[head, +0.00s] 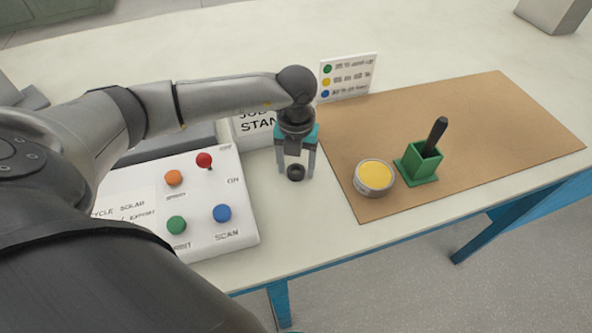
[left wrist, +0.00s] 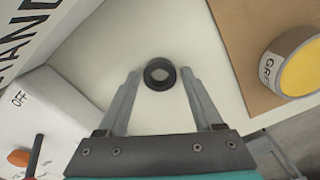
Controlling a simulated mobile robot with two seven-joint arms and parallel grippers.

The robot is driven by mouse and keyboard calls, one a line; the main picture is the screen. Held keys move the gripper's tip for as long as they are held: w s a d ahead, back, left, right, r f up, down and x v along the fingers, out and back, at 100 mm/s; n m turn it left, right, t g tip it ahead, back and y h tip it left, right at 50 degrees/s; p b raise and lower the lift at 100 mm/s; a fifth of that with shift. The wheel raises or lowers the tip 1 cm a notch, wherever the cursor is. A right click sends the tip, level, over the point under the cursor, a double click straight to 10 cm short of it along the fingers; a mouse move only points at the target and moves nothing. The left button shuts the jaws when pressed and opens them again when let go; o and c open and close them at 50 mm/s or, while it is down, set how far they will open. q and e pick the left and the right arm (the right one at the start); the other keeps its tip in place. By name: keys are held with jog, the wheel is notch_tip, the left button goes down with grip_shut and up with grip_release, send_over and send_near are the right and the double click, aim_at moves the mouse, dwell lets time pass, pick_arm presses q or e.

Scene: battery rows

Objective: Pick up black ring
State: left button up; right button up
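The black ring (head: 295,172) lies on the pale table top between the white button panel and the brown mat. It also shows in the left wrist view (left wrist: 160,86), just beyond and between the fingertips. My left gripper (head: 296,174) points down over the ring with its fingers apart, one on each side of it. In the left wrist view the open fingers (left wrist: 160,76) have visible gaps to the ring. My right gripper is not in these views.
A white panel (head: 130,200) with coloured buttons lies left of the ring. A brown mat (head: 470,120) on the right bears a yellow-topped round tin (head: 375,176) and a green holder (head: 421,163) with a black-handled tool. A small sign (head: 347,78) stands behind.

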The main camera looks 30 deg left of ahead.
pick_arm(q)
jog(key=c, duration=1)
jog(key=shift+r, duration=0.1)
